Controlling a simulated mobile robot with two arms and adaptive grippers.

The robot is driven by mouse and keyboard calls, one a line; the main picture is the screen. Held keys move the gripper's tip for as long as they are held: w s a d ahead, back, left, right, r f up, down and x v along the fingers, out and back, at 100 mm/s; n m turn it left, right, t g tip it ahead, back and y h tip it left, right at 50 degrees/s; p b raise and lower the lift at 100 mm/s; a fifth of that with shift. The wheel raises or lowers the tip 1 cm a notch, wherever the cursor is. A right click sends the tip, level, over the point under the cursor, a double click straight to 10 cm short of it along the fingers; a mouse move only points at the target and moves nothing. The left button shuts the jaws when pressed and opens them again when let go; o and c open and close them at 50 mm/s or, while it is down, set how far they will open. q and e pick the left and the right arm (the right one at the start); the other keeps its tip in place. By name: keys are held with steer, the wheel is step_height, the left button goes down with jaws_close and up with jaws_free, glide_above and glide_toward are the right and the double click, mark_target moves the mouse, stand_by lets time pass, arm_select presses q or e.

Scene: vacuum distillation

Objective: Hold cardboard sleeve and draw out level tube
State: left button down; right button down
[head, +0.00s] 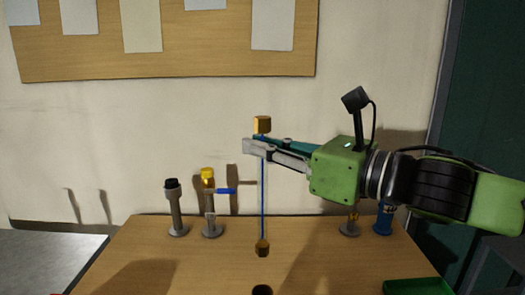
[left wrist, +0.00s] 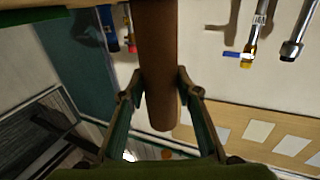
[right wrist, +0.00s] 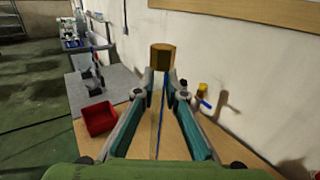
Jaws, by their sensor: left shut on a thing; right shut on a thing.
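The level tube (head: 263,200) is a thin blue upright line with a brass fitting at its top (head: 262,124) and another at its bottom (head: 262,248). My right gripper (head: 252,147) is shut on it just below the top fitting. The right wrist view shows the top fitting (right wrist: 162,57) beyond the fingertips. The brown cardboard sleeve (left wrist: 157,50) runs between the fingers of my left gripper (left wrist: 157,88), which is shut on it. In the head view, only the sleeve's dark round mouth (head: 262,290) shows, at the bottom edge, apart from the tube's lower fitting above it.
Two grey pipe fittings, one with a black top (head: 173,205) and one with a yellow top (head: 208,200), stand at the table's back left. A blue fitting (head: 383,218) stands back right. A green tray (head: 415,287) lies front right. A red bin (right wrist: 98,118) shows in the right wrist view.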

arm_select(q)
steer(key=c, duration=1.4)
jaws_free()
steer(key=shift+c, duration=0.2)
steer(key=v, duration=1.2)
steer(key=shift+f, duration=0.1)
